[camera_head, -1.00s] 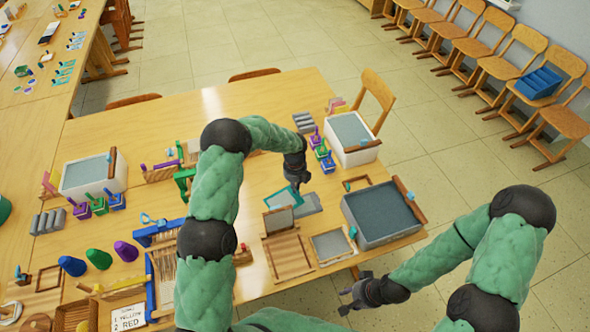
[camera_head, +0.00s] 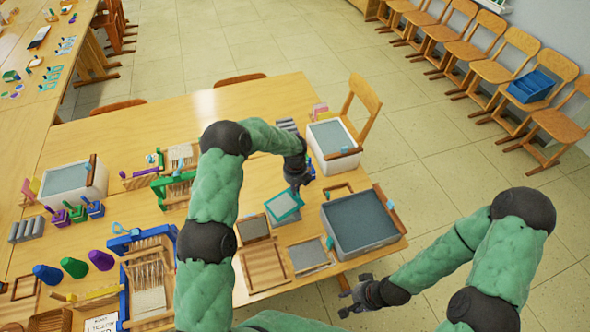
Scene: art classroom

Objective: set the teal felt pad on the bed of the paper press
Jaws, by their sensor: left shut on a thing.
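My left gripper (camera_head: 297,187) is over the right half of the wooden table, its fingertips pointing down. It is shut on a flat teal-edged piece with a greyish middle (camera_head: 285,207), likely the teal felt pad, held tilted. A flat grey surface (camera_head: 273,197) shows partly behind this piece; I cannot tell whether it is the bed of the paper press, or whether the two touch. My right gripper (camera_head: 352,302) hangs beyond the table's front edge, apart from everything; its fingers look spread and empty.
A grey-filled vat (camera_head: 402,238) stands at the table's right end, with another white vat (camera_head: 332,165) behind. Wooden frames (camera_head: 262,270) and a mesh screen (camera_head: 309,256) lie in front of the held piece. A blue-framed loom (camera_head: 125,290) is left of my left arm.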

